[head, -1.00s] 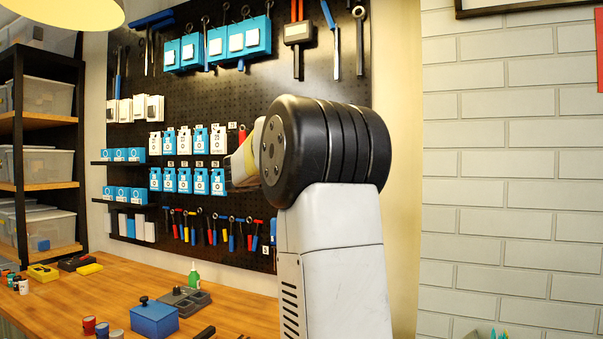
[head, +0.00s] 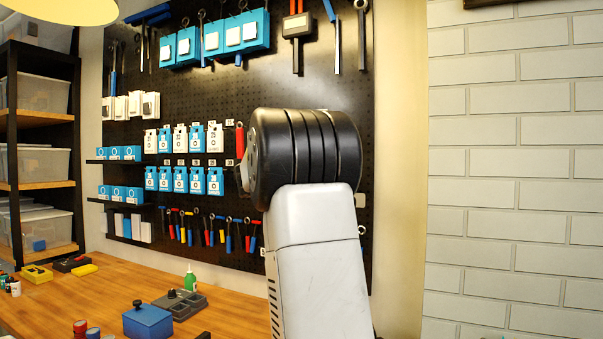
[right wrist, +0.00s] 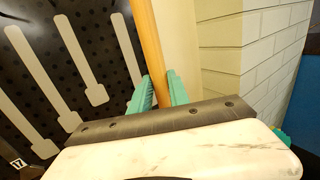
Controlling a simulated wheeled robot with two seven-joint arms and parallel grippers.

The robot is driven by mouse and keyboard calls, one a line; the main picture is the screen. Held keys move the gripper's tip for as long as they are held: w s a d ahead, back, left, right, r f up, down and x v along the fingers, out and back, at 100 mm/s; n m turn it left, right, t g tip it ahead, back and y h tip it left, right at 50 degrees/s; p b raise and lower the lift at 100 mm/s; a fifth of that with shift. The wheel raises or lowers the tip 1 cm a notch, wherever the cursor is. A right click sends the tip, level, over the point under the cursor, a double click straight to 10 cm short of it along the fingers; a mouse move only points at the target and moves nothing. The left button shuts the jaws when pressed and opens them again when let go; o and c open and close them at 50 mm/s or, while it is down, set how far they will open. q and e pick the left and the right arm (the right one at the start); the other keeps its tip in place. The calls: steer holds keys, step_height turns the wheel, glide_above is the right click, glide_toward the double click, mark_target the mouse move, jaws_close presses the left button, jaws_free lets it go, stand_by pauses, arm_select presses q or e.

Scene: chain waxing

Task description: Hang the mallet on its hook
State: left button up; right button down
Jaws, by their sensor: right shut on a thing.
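In the right wrist view, my right gripper (right wrist: 161,92) has two teal fingers closed around a wooden handle (right wrist: 148,40), the mallet's handle. The handle runs up out of the top of the picture, and the mallet's head is not in sight. In the head view, my right arm stands in front of the black pegboard (head: 225,112) and hides the right gripper and the mallet. I cannot make out the mallet's own hook in either view. My left gripper is not in view.
Pale tool outlines (right wrist: 78,62) mark the pegboard left of the handle. A white brick wall (head: 515,180) stands on the right. Tools and blue boxes hang on the board. A wooden workbench (head: 90,298) below holds a blue box (head: 148,322) and a grey tray (head: 180,303).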

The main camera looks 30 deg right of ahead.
steer(key=w+d, duration=0.4)
steer(key=d, duration=0.1)
steer(key=shift+w+d+f, duration=0.2)
steer(key=shift+d+f, duration=0.1)
stand_by(0.6)
stand_by(0.8)
steer(key=c, duration=1.2)
jaws_free()
steer(key=shift+o, duration=0.2)
steer(key=shift+a, duration=0.15)
steer(key=s+a, duration=0.1)
steer(key=a, duration=0.7)
steer(key=shift+s+a+f, duration=0.2)
steer(key=shift+a+f, duration=0.05)
steer(key=shift+a, duration=0.1)
